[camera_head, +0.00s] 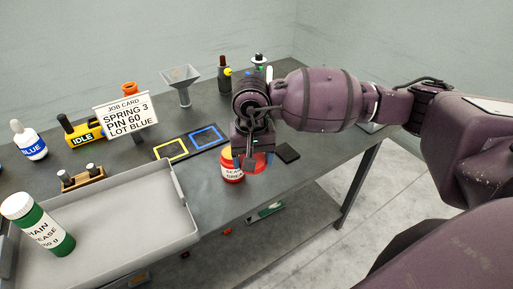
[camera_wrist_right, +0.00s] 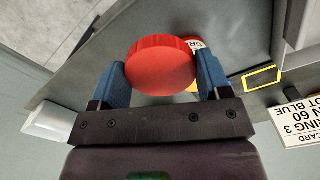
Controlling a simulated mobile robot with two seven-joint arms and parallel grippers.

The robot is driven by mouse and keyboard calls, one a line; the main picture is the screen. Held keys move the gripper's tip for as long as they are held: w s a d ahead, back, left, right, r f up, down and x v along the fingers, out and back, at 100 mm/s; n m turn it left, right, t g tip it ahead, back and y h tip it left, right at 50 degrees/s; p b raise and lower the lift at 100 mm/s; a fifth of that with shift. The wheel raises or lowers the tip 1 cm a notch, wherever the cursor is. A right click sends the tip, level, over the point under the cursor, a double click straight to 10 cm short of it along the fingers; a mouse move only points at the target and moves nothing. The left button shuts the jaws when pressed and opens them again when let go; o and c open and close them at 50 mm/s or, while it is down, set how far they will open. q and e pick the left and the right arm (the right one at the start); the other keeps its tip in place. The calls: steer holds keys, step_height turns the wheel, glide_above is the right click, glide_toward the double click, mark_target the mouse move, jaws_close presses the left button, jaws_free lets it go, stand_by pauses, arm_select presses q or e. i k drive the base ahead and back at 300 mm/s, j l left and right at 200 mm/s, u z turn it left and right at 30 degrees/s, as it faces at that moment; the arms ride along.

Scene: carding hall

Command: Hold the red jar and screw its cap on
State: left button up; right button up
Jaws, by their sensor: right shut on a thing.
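The red jar (camera_head: 232,173), with a white label, stands upright on the table. It also shows partly in the right wrist view (camera_wrist_right: 193,46), mostly hidden behind the red cap (camera_wrist_right: 162,65). My right gripper (camera_wrist_right: 162,78) is shut on that cap, one blue finger on each side. In the head view, the gripper (camera_head: 253,158) is just right of the jar and overlaps it, with the cap (camera_head: 264,161) below its fingers. The cap appears beside the jar's top; I cannot tell whether they touch. My left gripper is not in view.
A dark board with yellow and blue frames (camera_head: 207,136), a job card (camera_head: 127,115), a funnel (camera_head: 181,78) and a blue-labelled bottle (camera_head: 30,142) stand behind. A dark pad (camera_head: 287,153) lies right.

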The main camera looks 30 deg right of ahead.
mark_target(230, 174)
steer(key=i+l+u, duration=0.1)
steer(key=l+u, duration=0.25)
steer(key=l, duration=0.7)
steer(key=l+u, duration=0.4)
steer(key=l, duration=0.65)
steer(key=k, duration=0.05)
